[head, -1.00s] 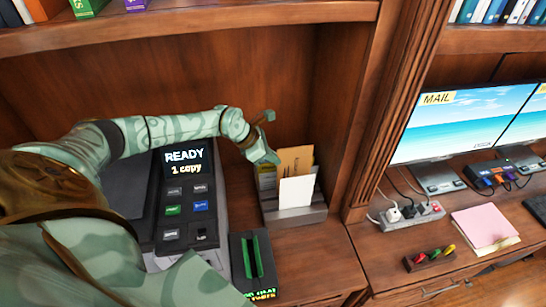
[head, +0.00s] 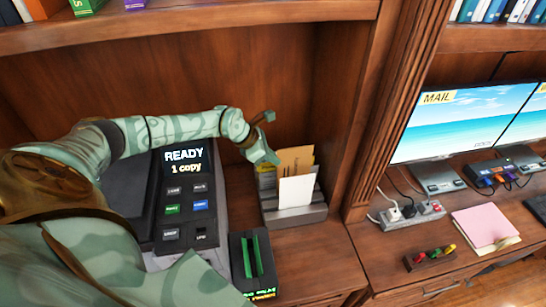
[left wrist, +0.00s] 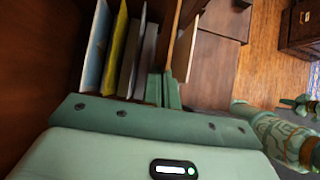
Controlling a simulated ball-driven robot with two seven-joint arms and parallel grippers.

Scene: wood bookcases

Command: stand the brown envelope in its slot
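The brown envelope (head: 296,159) stands upright in the grey sorter (head: 296,216), behind a white envelope (head: 296,190) that hides its lower part. I cannot see how deep its bottom edge sits. My left gripper (head: 270,157) is at the brown envelope's upper left edge. In the left wrist view its narrow fingers (left wrist: 171,90) are close together on the thin brown edge (left wrist: 176,35). White and yellow papers (left wrist: 118,45) stand in neighbouring slots beside the fingers.
A copier with a READY screen (head: 186,158) stands left of the sorter, under my left arm. The bookcase upright (head: 385,100) closes off the right. Bare shelf lies in front of the sorter.

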